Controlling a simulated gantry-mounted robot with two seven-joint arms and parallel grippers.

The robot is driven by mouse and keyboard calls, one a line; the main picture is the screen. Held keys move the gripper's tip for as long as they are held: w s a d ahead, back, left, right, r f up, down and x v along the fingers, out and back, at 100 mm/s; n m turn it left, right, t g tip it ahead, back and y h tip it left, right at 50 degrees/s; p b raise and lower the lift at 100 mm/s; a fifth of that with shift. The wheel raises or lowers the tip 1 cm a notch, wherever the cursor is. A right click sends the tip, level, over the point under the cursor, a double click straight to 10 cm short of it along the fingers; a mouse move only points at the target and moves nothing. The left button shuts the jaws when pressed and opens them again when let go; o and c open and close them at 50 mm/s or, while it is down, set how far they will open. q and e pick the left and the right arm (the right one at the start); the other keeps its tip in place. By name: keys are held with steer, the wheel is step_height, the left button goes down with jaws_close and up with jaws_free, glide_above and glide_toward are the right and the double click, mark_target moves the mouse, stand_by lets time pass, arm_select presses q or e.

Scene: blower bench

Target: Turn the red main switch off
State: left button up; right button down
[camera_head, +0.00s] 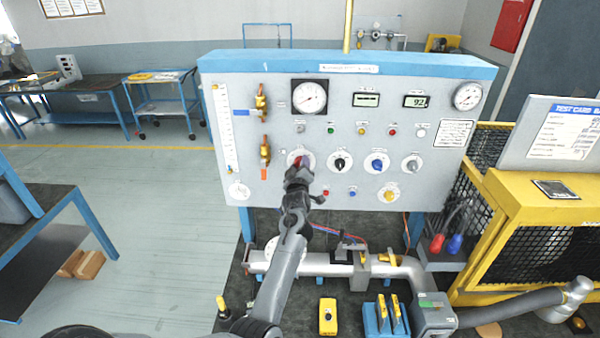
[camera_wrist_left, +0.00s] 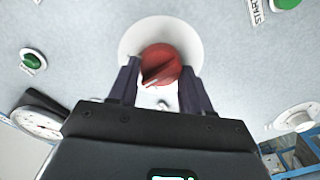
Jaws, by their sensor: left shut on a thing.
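The red main switch (camera_head: 298,160) is a round red knob on a white disc, low on the left part of the grey panel (camera_head: 250,120). In the left wrist view the red knob (camera_wrist_left: 160,66) sits between the two dark fingers, with a slanted ridge across its face. My left gripper (camera_head: 298,172) reaches up to the panel and is shut on the knob, covering its lower part in the head view. In the left wrist view the gripper (camera_wrist_left: 160,85) has one finger on each side of the knob. My right gripper is not in view.
Gauges (camera_head: 309,97) and displays line the panel top. A pipe (camera_head: 320,264) runs below the panel.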

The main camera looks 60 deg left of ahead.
arm_select(q)
steer(key=shift+f+n+b, duration=0.15)
steer(key=shift+n+b, duration=3.6)
steer(key=shift+n, duration=0.85)
steer(key=o, duration=1.1)
steer(key=shift+c, duration=0.2)
steer(key=b+v, duration=0.1)
steer(key=v, duration=0.9)
steer(key=shift+s+d+b, duration=0.25)
steer(key=shift+d+b, duration=0.05)
steer(key=shift+b, duration=0.05)
